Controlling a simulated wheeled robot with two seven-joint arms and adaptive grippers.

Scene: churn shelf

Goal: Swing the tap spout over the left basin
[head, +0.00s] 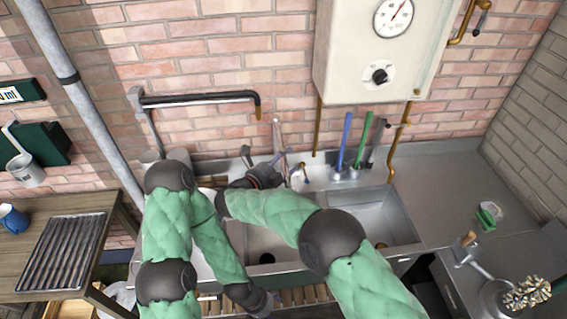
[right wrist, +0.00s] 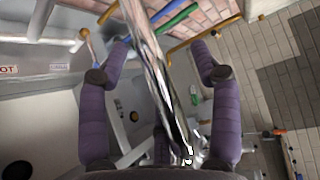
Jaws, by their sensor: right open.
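The chrome tap spout (head: 279,138) rises behind the sink; my right gripper and arm hide much of the tap. In the right wrist view the shiny spout (right wrist: 160,75) runs between the two purple fingers of my right gripper (right wrist: 155,60). The fingers are open with a visible gap on each side. In the head view my right gripper (head: 268,175) is at the back of the sink. The left basin (head: 262,238) is partly covered by my arms. The right basin (head: 372,215) is mostly clear. My left gripper (head: 262,302) is low at the sink's front, its fingers unclear.
A blue (head: 346,138) and a green handle (head: 364,135) stand behind the right basin. A white heater (head: 380,60) hangs above, with brass pipes beside it. A black bar (head: 200,99) juts along the brick wall at left. The right counter (head: 440,190) is largely free.

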